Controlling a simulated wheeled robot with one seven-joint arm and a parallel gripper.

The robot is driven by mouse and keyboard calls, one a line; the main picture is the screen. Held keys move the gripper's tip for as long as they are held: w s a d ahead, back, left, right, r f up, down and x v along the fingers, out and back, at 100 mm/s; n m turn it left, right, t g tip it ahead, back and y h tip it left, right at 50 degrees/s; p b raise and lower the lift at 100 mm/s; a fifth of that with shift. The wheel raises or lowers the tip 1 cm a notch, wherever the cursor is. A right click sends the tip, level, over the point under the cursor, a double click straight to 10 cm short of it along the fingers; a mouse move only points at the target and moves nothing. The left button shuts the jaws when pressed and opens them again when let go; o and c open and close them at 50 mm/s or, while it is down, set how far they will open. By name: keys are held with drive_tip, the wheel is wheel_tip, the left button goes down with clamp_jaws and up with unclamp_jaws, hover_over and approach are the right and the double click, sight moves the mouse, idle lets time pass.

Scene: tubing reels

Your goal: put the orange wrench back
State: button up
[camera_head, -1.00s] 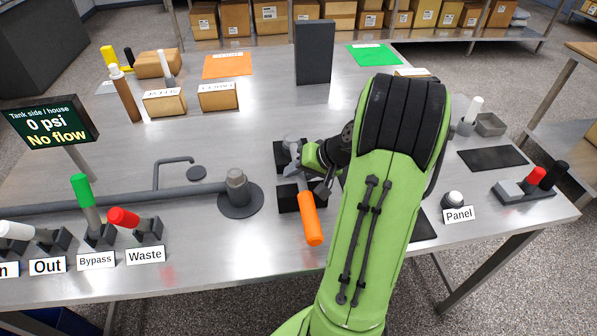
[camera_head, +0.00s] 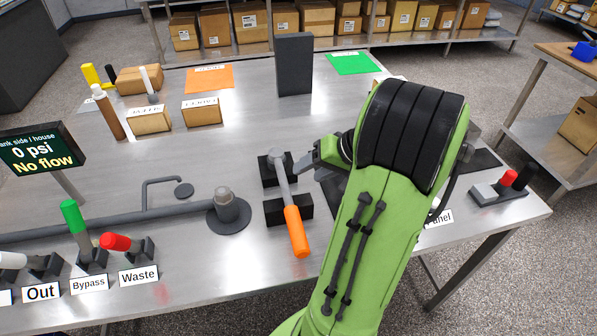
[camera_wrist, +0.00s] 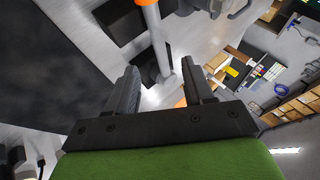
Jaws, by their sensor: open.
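The orange wrench (camera_head: 295,230) has an orange handle and a grey shaft. It lies across two black rest blocks (camera_head: 275,211), its head (camera_head: 277,160) at the far block and its handle end toward the table's near edge. My gripper (camera_head: 307,172) is just right of the wrench's shaft, with its jaws open and apart from it as far as I can tell. In the wrist view the grey shaft (camera_wrist: 159,45) runs ahead of my open gripper (camera_wrist: 163,85), with a bit of the orange handle at the top. Nothing is held between the fingers.
A pipe stub on a round base (camera_head: 228,208) stands left of the wrench. The Bypass valve with a green handle (camera_head: 72,218) and the Waste valve with a red handle (camera_head: 115,241) are farther left. A dark upright block (camera_head: 294,65) stands behind. My arm hides part of the right side.

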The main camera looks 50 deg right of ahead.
drive_tip(key=w+a+r+n+g+h, duration=0.1)
drive_tip(key=a+r+n, duration=0.15)
drive_tip(key=a, duration=0.65)
drive_tip(key=w+a+r+n+g, duration=0.1)
drive_tip(key=a+r+n+g, duration=0.15)
drive_tip(key=a, duration=0.65)
drive_tip(key=s+a+n+t+h, duration=0.1)
drive_tip(key=s+a+n, duration=0.2)
drive_tip(key=s+a, duration=0.4)
drive_tip(key=s, duration=0.3)
drive_tip(key=shift+s+a+r+h, duration=0.2)
drive_tip(key=shift+a+r+h, duration=0.05)
drive_tip(key=shift+a+h, duration=0.05)
drive_tip(key=shift+r+p, duration=1.35)
drive_tip(key=shift+r, duration=0.1)
